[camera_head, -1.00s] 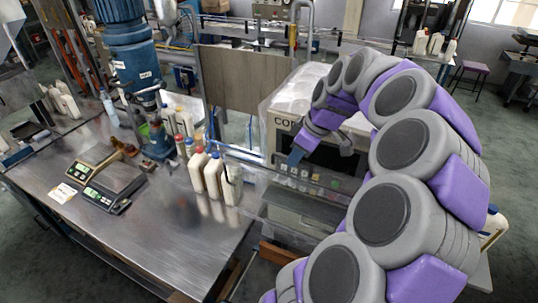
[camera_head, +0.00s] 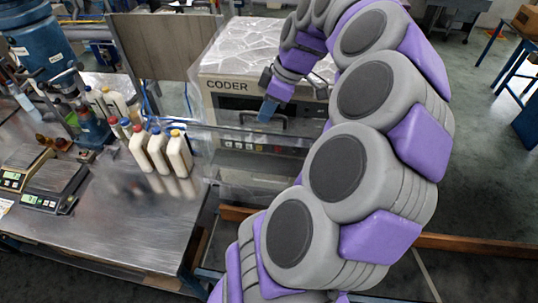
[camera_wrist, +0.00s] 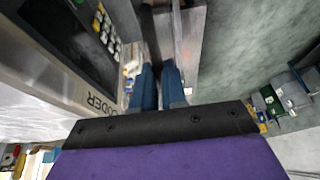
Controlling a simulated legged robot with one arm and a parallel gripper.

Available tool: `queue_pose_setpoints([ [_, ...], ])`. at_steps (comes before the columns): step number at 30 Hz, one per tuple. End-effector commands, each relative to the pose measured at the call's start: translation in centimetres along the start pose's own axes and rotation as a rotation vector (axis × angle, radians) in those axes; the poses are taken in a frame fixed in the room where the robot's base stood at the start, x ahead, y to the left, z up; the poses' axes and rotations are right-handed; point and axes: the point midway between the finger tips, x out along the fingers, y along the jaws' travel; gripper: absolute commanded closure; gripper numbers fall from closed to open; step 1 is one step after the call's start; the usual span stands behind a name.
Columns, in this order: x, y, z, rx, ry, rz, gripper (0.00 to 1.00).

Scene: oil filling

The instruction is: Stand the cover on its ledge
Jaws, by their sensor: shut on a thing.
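A clear see-through cover (camera_head: 240,166) hangs in front of the white coder machine (camera_head: 225,88), at the right end of the steel table. A dark bar handle shows at its upper edge. My gripper (camera_head: 266,112) is at that handle, in front of the coder's dark panel, and its blue fingers are shut on the cover. In the wrist view the blue fingers (camera_wrist: 160,88) point away from me, close together, with a dark and grey strip beyond them. The cover's outline is faint, and my arm hides its right side. I cannot make out the ledge with certainty.
Several white bottles (camera_head: 157,150) with coloured caps stand on the steel table (camera_head: 130,215), left of the cover. Weighing scales (camera_head: 55,185) sit farther left. A tan upright panel (camera_head: 165,48) stands behind. Open floor (camera_head: 480,165) lies to the right.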

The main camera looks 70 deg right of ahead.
Motion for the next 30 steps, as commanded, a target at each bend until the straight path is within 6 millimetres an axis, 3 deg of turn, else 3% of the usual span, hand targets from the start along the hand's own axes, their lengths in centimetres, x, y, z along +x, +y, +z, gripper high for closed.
queue_pose_setpoints([
  [8,-0.1,-0.2,-0.1,-0.001,0.001,0.001,1.00],
  [20,-2.5,-3.9,-1.1,0.005,0.002,-0.014,1.00],
  [30,-1.9,-1.6,-0.8,0.009,0.001,-0.018,1.00],
])
